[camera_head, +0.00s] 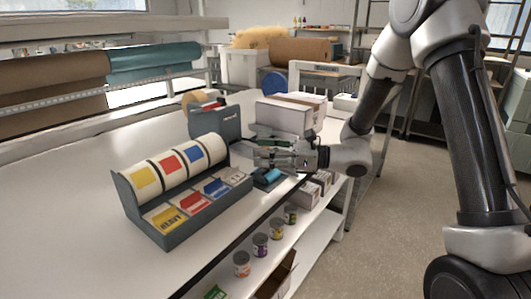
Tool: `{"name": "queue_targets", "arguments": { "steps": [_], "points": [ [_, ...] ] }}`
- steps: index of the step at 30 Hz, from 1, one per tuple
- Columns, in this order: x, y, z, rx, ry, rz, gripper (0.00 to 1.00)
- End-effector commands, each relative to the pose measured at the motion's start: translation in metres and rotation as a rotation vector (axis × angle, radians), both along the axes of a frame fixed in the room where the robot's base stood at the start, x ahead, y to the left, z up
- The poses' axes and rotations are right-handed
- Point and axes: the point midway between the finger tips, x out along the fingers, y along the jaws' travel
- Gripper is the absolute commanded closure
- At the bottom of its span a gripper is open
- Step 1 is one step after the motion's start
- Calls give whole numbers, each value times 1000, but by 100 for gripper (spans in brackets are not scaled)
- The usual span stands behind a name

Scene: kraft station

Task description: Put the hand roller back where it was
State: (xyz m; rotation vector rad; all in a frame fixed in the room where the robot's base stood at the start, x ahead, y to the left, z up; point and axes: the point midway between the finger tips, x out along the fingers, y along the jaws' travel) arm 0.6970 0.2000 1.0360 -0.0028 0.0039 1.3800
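A small dark item with a teal, rounded part (268,177) sits at the table's edge just below my gripper. It looks like the hand roller, but it is too small to be sure. My gripper (254,156) reaches in from the right, low over the table (95,151), with its fingers pointing left. The fingers are small here, and I cannot tell whether they are open or shut, or whether they touch the teal item.
A grey label dispenser (151,215) with several rolls stands left of my gripper. A dark grey holder (216,122) and white boxes (283,115) stand behind it. Several small jars (261,245) line the shelf below. The table's left part is clear.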

Motion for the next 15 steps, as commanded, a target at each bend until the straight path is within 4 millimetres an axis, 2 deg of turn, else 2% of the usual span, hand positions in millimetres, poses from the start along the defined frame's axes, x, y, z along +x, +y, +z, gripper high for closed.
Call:
{"name": "queue_targets", "arguments": {
  "steps": [8, 11, 15],
  "points": [
    [0, 0, 4, 0, -2, 0, 54],
    [-1, -12, 3, 0, 1, -3, 54],
    [-6, -41, 3, 0, 1, -6, 54]
  ]
}}
